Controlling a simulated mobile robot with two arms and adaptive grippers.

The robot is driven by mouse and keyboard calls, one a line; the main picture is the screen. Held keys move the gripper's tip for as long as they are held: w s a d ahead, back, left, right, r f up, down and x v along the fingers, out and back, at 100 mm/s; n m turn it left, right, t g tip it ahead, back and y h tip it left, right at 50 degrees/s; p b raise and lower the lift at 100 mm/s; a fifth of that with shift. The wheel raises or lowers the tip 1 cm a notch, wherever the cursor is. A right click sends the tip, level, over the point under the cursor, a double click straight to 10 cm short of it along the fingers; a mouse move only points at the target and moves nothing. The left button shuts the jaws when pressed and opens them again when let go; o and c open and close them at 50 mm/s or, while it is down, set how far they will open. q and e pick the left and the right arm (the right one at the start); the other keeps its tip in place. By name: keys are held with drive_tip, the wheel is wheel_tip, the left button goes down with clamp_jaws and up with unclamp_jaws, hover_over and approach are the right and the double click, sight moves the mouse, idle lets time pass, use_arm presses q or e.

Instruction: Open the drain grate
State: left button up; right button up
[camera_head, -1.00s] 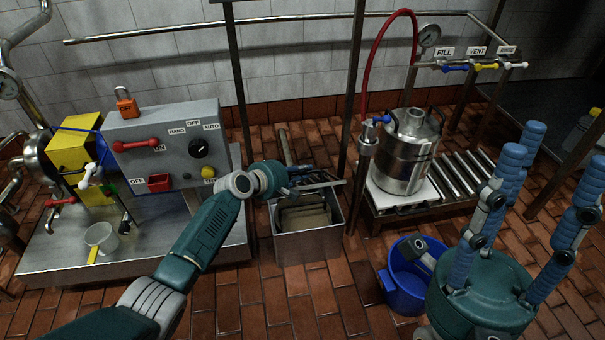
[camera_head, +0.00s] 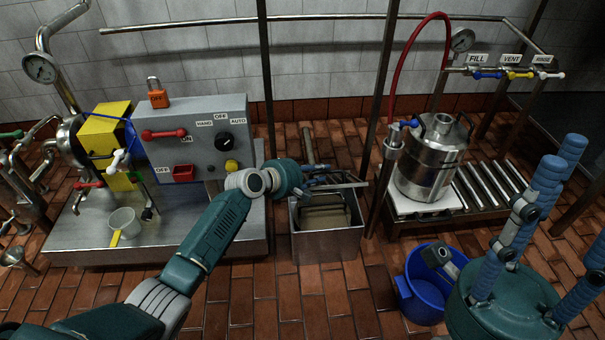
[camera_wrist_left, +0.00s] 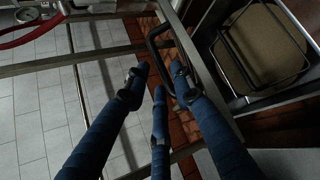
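A square metal drain box (camera_head: 328,245) stands open at the top on the floor, with a brown inside. A thin metal plate edge (camera_head: 338,187) lies along its back, perhaps the grate; its full shape is hidden. My left gripper (camera_head: 318,180) is over the back of the box. In the left wrist view its blue fingers (camera_wrist_left: 158,85) are extended and spaced apart. A black loop handle (camera_wrist_left: 154,42) is by the fingertips; I cannot tell whether they touch it. The box also shows at right there (camera_wrist_left: 262,50). My right gripper (camera_head: 558,195) has its blue fingers spread, empty.
A grey control panel (camera_head: 205,110) on a metal platform is at left. A steel keg (camera_head: 432,165) on a roller stand is at right, behind a thin post (camera_head: 388,150). A blue bucket (camera_head: 420,295) is on the floor. Brick floor in front of the box is clear.

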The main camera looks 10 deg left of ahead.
use_arm(q)
drive_tip(key=v, duration=0.9)
drive_tip(key=shift+c, duration=0.3)
